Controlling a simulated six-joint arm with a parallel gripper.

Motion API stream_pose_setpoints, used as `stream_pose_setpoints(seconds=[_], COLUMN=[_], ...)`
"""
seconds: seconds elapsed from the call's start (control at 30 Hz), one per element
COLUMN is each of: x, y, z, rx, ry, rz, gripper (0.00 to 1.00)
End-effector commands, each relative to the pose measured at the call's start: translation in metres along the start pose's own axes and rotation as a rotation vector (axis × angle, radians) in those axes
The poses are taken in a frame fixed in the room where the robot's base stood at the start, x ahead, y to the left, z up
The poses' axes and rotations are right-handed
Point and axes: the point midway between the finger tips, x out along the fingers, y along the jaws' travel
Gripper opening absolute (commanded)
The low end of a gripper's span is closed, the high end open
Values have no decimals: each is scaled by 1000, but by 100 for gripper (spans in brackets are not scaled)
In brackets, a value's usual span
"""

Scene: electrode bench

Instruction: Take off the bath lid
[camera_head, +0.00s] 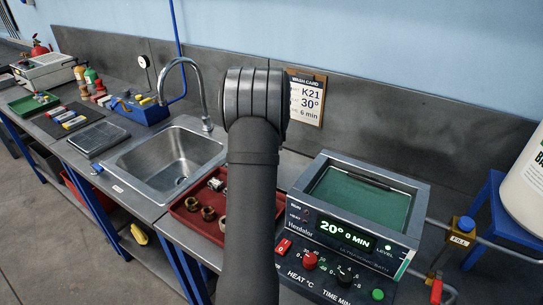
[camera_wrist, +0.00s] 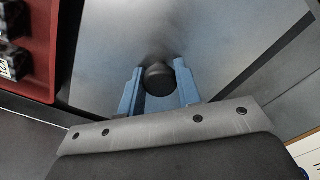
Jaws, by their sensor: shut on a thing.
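The bath (camera_head: 420,215) stands at the right of the bench with its top open, and greenish liquid shows inside. Its display reads 20° and 0 min. In the wrist view the bath lid (camera_wrist: 115,45) is a flat grey metal plate with a round dark knob (camera_wrist: 158,76). My gripper (camera_wrist: 157,80) has its blue fingers on either side of the knob and is shut on it. In the head view my arm hides the gripper and the lid. I cannot tell whether the lid touches the bench.
A red tray (camera_head: 178,212) with brass fittings lies left of my arm; a red tray edge (camera_wrist: 52,60) shows beside the lid. The sink (camera_head: 170,160) with its tall tap is further left. A wash card (camera_head: 308,98) hangs behind.

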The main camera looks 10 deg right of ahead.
Motion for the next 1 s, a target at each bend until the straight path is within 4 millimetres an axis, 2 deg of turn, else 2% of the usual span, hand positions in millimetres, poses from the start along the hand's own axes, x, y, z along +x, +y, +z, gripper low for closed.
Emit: stream_pose_setpoints(seconds=[1.0], x=[11], y=[0], z=[0], rx=[0], ry=[0], rz=[-1], gripper=[0])
